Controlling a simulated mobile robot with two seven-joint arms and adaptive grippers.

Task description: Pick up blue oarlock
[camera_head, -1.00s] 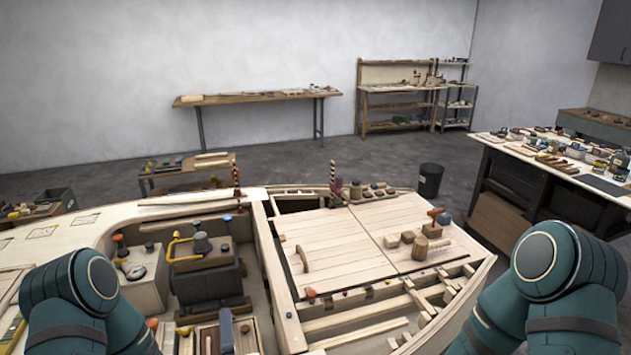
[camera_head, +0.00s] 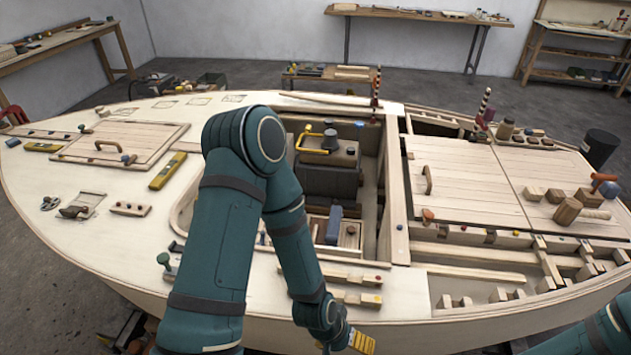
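No piece in the head view is clearly recognisable as a blue oarlock. A small dark grey-green fitting (camera_head: 165,261) with a rounded top stands on the left deck near the hull's edge. A blue block-like piece (camera_head: 334,225) stands in the open cockpit, right of my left arm. My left arm crosses the deck. Its wrist end reaches the bottom edge, where the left gripper (camera_head: 330,343) is mostly cut off. A yellow slatted piece (camera_head: 362,342) shows beside it; whether it is held cannot be seen. My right arm enters at bottom right with its gripper out of view.
The pale plywood hull (camera_head: 110,255) fills the view. On its left deck lie a hatch panel (camera_head: 125,142), yellow levels (camera_head: 168,170) and a cleat-like fitting (camera_head: 74,211). A mallet (camera_head: 568,211) and blocks lie on the right deck. A bin (camera_head: 598,149) stands beyond.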

